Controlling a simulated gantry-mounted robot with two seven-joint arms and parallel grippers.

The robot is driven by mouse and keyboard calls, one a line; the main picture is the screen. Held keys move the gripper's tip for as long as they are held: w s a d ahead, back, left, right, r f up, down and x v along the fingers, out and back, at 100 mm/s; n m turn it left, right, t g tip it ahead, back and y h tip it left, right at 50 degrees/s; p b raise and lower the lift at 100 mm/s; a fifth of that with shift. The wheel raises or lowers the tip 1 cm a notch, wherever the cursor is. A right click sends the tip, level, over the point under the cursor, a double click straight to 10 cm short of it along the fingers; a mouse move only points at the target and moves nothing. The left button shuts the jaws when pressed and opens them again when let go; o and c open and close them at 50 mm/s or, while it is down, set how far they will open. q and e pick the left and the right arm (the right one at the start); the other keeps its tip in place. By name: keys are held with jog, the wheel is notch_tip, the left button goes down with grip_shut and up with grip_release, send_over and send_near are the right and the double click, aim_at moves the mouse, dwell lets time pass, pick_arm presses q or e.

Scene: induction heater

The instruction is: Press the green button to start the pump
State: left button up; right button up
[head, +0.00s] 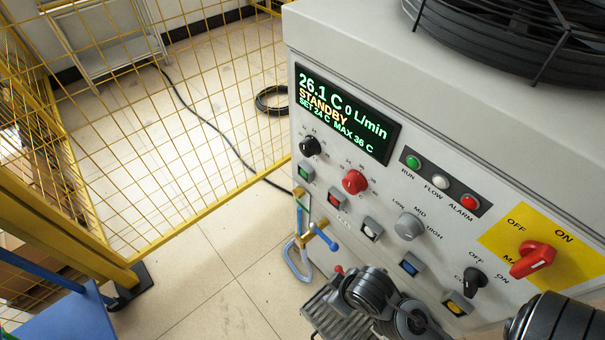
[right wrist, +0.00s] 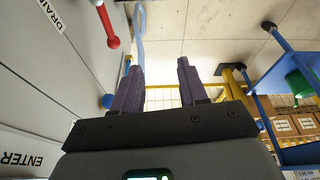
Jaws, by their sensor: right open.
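The green button (head: 305,172) is a small square push button in a grey frame, at the upper left of the grey machine's front panel in the head view. Nothing touches it. The display (head: 345,113) above it reads STANDBY, 26.1 C and 0 L/min. My right gripper (right wrist: 157,75) shows in the right wrist view with two dark purple fingers apart and nothing between them. The green button does not show in that view. In the head view my right arm's dark joints are at the bottom, and its fingers cannot be made out. My left gripper is in neither view.
Red (head: 337,198), white (head: 371,229), blue (head: 410,264) and yellow (head: 458,304) buttons run down-right below the knobs. A red main switch (head: 533,259) sits on a yellow plate. A red-tipped lever (right wrist: 112,42) is near my fingers. Yellow mesh fence (head: 200,110) stands left.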

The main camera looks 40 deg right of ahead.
jog(key=c, duration=0.7)
grip_shut()
jog(key=shift+d, duration=0.15)
dwell(0.7)
